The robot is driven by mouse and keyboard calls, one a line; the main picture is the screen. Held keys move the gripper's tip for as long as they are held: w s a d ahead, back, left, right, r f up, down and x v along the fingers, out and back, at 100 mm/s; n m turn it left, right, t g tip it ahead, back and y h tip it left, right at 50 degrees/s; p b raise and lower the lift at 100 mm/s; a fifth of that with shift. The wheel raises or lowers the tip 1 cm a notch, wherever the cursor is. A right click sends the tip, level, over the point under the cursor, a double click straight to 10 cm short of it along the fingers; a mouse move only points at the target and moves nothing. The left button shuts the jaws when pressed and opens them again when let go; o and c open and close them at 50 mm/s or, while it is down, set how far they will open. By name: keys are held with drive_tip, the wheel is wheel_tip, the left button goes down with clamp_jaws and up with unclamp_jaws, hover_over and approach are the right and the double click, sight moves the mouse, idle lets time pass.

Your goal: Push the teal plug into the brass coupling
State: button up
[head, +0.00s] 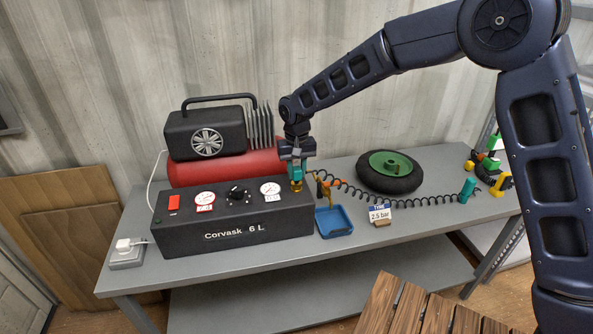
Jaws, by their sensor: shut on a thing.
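My gripper (296,160) points down at the right end of the black compressor front. It is shut on the teal plug (294,167), of which only a small part shows between the fingers. The brass coupling (296,186) shows directly below the plug, at the right end of the compressor panel. The plug looks in line with the coupling. From this one view I cannot tell whether it touches the coupling or how deep it sits. A black coiled hose (400,200) runs right from near the gripper to a teal cylinder (467,190).
The compressor (233,236) with gauges and red tank (210,171) fills the bench's left. Close right of the gripper are orange parts (326,188) and a blue tray (333,221). A "2.5 bar" sign (380,213) and green-hubbed wheel (390,172) stand farther right. The front bench strip (270,255) is clear.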

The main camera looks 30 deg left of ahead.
sight(297, 168)
drive_tip(key=shift+f, duration=0.55)
idle(0.4)
drive_tip(key=o, duration=1)
wheel_tip(297, 168, up, 11)
drive_tip(key=shift+f, duration=0.15)
